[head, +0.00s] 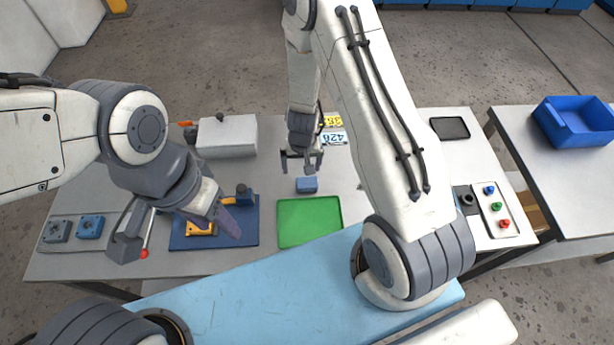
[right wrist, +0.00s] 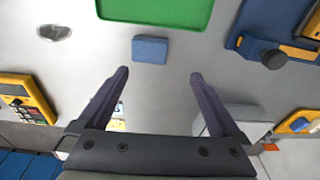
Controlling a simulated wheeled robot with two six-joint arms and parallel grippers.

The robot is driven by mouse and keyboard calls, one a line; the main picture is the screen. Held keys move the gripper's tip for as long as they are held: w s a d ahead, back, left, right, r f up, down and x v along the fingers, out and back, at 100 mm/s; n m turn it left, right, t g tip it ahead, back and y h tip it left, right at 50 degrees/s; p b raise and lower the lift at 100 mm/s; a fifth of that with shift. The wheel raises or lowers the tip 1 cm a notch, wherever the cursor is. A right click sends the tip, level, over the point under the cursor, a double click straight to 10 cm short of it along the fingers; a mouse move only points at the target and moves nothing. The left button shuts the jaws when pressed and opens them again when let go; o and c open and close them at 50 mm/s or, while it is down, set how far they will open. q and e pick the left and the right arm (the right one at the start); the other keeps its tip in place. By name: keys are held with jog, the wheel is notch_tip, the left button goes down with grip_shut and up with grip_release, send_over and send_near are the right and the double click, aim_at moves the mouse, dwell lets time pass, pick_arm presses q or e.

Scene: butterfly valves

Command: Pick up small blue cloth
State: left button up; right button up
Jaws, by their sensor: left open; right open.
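The small blue cloth (head: 307,184) looks like a folded, flat block on the grey table, just behind the green tray. In the right wrist view the cloth (right wrist: 150,50) lies beyond the fingertips, roughly between their lines and apart from them. My right gripper (head: 302,166) is open and empty, just behind the cloth; its two fingers show in the right wrist view (right wrist: 158,75). My left gripper (head: 185,232) is open over the left part of the table, by the dark blue mat, with nothing seen between its fingers.
The green tray (head: 310,222) lies in front of the cloth. A dark blue mat (head: 247,215) with a yellow part and a valve is to its left. A grey box (head: 227,135) stands at the back. A blue bin (head: 575,122) sits on the right table. Bare table surrounds the cloth.

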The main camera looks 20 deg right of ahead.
aim_at(307, 183)
jog(key=f+b, duration=0.1)
jog(key=f, duration=0.1)
jog(key=d+f+b, duration=0.1)
jog(key=f, duration=0.1)
jog(key=f+b, duration=0.2)
jog(key=f, duration=0.1)
jog(key=shift+w+d, duration=0.2)
jog(key=shift+d, duration=0.15)
notch_tip(307, 183, down, 4)
jog(key=shift+w+d+r+b, duration=0.15)
jog(key=shift+r+b, duration=0.05)
jog(key=shift+b, duration=0.3)
jog(key=shift+w+f, duration=0.1)
jog(key=shift+f, duration=0.4)
jog(key=c, duration=1.1)
jog(key=shift+o, duration=0.2)
jog(key=shift+r, duration=0.1)
